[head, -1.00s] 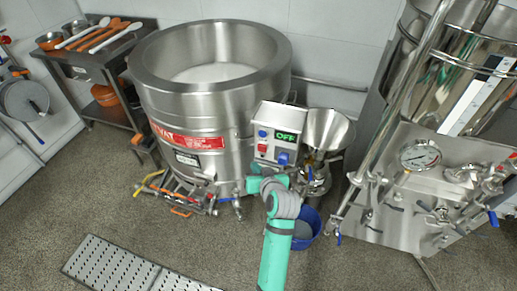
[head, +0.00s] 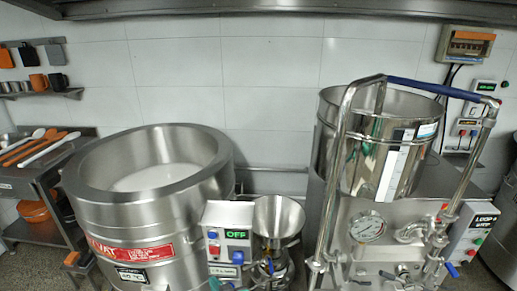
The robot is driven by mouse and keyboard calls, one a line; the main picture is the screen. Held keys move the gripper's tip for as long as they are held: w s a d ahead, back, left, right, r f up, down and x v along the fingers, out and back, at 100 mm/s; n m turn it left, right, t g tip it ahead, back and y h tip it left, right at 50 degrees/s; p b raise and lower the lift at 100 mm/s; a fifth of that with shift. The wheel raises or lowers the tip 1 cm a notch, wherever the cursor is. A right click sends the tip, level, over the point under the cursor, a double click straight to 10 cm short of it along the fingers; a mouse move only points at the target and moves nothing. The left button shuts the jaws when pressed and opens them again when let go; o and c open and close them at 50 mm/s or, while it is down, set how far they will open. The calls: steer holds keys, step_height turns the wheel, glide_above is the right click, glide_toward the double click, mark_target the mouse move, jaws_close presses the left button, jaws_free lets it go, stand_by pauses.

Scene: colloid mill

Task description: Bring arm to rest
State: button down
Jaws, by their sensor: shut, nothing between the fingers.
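My arm and gripper do not show in the head view now. The colloid mill stands at the lower middle, with a steel funnel hopper (head: 278,222) on top. Its grey control box (head: 228,238) is to the left of the hopper, with a green display reading OFF, a red button and blue controls.
A large open steel vat (head: 150,222) with white content stands left of the mill. A steel machine with a tall pot (head: 375,150), pipes and a pressure gauge (head: 367,227) stands right. A side table (head: 32,178) holds utensils at far left. Little floor shows.

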steer(key=s+d+f+m+t+h, duration=0.1)
steer(key=s+d+f+h, duration=0.2)
steer(key=s, duration=0.4)
steer(key=s+d+f+m+t, duration=0.1)
steer(key=s+d+f, duration=0.2)
steer(key=s+d, duration=0.3)
steer(key=s+d+f+m+t+h, duration=0.1)
steer(key=s+d+f+h, duration=0.2)
steer(key=s, duration=0.5)
steer(key=s+d+r, duration=0.1)
steer(key=s+r, duration=0.2)
steer(key=s, duration=0.3)
steer(key=s+d+r+t, duration=0.1)
steer(key=s+r, duration=0.2)
steer(key=s, duration=0.4)
steer(key=s+d+r+m+t, duration=0.1)
steer(key=s+d+r, duration=0.1)
steer(key=s, duration=0.5)
steer(key=shift+s+r+h, duration=0.2)
steer(key=shift+r+h, duration=0.2)
steer(key=shift+r, duration=0.25)
steer(key=shift+f, duration=0.1)
